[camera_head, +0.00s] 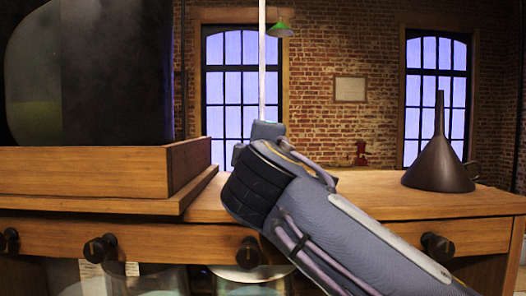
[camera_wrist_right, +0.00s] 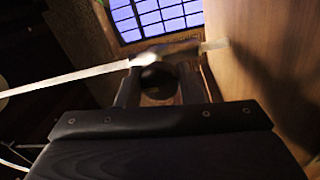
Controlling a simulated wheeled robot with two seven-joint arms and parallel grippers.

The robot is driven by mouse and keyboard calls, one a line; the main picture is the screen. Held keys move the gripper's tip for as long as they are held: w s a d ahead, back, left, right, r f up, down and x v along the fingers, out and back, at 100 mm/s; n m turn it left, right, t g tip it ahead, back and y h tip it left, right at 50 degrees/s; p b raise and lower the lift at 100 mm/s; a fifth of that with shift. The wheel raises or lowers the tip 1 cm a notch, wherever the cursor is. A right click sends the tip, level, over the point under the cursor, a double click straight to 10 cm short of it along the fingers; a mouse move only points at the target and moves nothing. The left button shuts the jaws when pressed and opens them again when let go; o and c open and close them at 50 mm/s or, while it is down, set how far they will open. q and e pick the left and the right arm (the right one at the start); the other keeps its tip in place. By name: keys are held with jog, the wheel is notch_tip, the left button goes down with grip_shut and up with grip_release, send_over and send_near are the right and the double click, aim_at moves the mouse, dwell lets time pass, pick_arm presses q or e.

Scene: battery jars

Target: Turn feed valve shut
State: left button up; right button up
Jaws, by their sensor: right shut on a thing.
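My right arm comes in from the lower right in the head view, and its hand (camera_head: 268,131) is over the bench edge with the fingertips hidden. My left gripper is not in view.
A large dark glass jar (camera_head: 120,75) stands in a wooden tray (camera_head: 90,172) on the left of the bench. A dark funnel (camera_head: 439,160) stands mouth down on the right of the bench. Drawers with black knobs (camera_head: 437,246) line the front.

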jog(key=o, duration=1)
jog(key=shift+c, duration=0.2)
jog(key=shift+s, duration=0.1)
jog(key=shift+s, duration=0.3)
jog(key=s+b, duration=0.1)
jog(key=s, duration=0.6)
jog(key=shift+f+b, duration=0.3)
